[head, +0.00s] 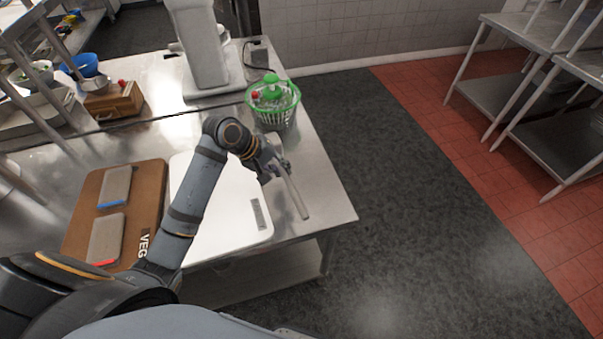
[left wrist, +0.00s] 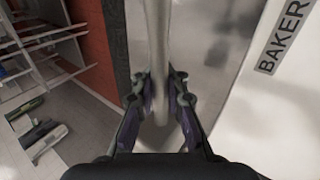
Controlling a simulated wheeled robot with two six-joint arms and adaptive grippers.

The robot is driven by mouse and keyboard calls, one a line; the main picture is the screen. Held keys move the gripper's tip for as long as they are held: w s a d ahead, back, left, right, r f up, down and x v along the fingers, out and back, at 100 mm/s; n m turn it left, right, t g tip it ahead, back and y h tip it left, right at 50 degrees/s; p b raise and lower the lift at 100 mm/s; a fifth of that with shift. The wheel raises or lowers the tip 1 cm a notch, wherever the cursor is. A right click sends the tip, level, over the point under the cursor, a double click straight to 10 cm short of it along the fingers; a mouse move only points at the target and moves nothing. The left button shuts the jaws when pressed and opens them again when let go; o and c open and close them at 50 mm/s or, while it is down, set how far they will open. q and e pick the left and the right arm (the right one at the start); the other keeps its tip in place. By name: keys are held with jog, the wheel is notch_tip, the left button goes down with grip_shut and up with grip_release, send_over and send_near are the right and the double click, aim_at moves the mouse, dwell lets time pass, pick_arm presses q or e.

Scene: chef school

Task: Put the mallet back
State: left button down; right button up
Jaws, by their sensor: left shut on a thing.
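My left gripper (head: 274,168) is over the right part of the steel table, near the edge of a white board. It is shut on a long pale rod, which I take to be the mallet (head: 295,197); the rod points down and right toward the table's edge. In the left wrist view the fingers (left wrist: 160,98) close on both sides of the pale mallet shaft (left wrist: 158,35), which runs up out of the picture. I cannot make out a mallet head. My right gripper is not in view.
A white board (head: 215,235) lies on the steel table (head: 325,195). A brown VEG board (head: 80,225) with two grey items is left of it. A green basket (head: 272,105) and a pale mixer (head: 205,50) stand behind. Open floor (head: 430,220) lies right; shelves (head: 510,95) stand beyond.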

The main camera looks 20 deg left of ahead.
pick_arm(q)
jog(key=w+d+f, duration=0.1)
jog(key=w+f, duration=0.2)
jog(key=w, duration=0.1)
jog(key=w+d+f+p, duration=0.1)
jog(key=w+f, duration=0.1)
jog(key=shift+w+d+f, duration=0.1)
jog(key=shift+d+f, duration=0.2)
jog(key=shift+w+d+f, duration=0.1)
jog(key=shift+w+f, duration=0.05)
jog(key=shift+f, duration=0.15)
jog(key=f+p, duration=0.3)
jog(key=shift+w+d, duration=0.15)
jog(key=shift+w, duration=0.2)
jog(key=shift+f, duration=0.2)
jog(key=shift+s, duration=0.1)
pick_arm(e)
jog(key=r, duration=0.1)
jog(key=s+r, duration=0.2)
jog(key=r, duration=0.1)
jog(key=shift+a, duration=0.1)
pick_arm(q)
jog(key=shift+f, duration=0.5)
jog(key=c, duration=1.4)
grip_release()
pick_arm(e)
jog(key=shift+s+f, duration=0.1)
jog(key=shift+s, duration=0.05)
